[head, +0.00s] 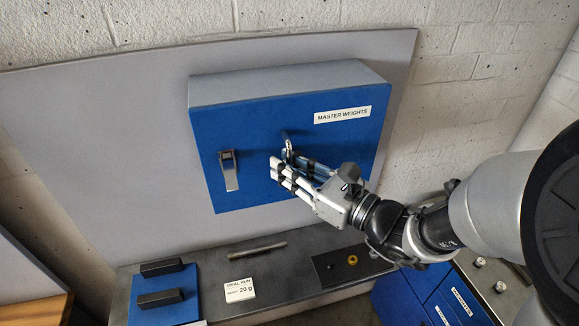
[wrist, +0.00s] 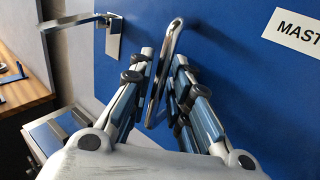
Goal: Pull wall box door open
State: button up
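The wall box (head: 290,80) is grey with a blue door (head: 245,125), labelled MASTER WEIGHTS. The door looks shut. A metal bar handle (head: 288,145) stands out from its middle and shows in the wrist view (wrist: 175,45). A lever latch (head: 229,170) is at the door's left; in the wrist view its arm (wrist: 72,22) sticks out from its plate. My gripper (head: 280,172) is at the handle. In the wrist view its fingers (wrist: 163,62) lie either side of the handle, with a gap visible between them. Contact with the handle is unclear.
Below the box, a grey bench (head: 200,262) carries a blue block with dark bars (head: 165,295), a metal rod (head: 258,250), a 20 g card (head: 239,290) and a dark plate (head: 335,272). Blue drawers (head: 440,305) stand at lower right. Space left of the box is clear.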

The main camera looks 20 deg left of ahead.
jog(key=shift+c, duration=0.5)
grip_shut()
jog(key=shift+d, duration=0.1)
